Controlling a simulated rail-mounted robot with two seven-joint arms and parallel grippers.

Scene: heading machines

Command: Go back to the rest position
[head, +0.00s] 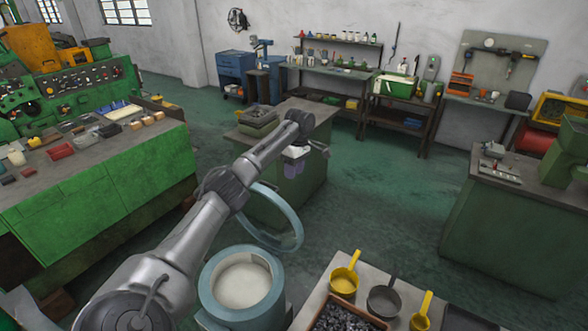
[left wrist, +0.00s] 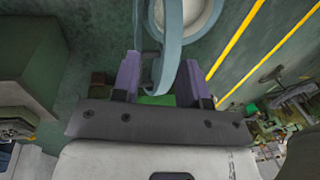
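My left arm reaches from the lower left of the head view toward the middle. Its gripper (head: 293,169) points down, with purple fingers apart and empty. In the left wrist view the gripper (left wrist: 163,82) shows its two fingers well spread. A pale blue ring-shaped lid (head: 298,238) stands tilted up beside a round blue pot (head: 212,287) with a whitish inside. The lid's edge (left wrist: 172,62) lies between the fingers in the left wrist picture; in the head view the gripper appears beyond the lid, apart from it. My right gripper is in neither view.
A green machine bench (head: 120,190) is at left, another bench (head: 515,230) at right. A near table (head: 313,303) holds yellow and dark ladles and a box of dark lumps. Open green floor (head: 385,190) lies between.

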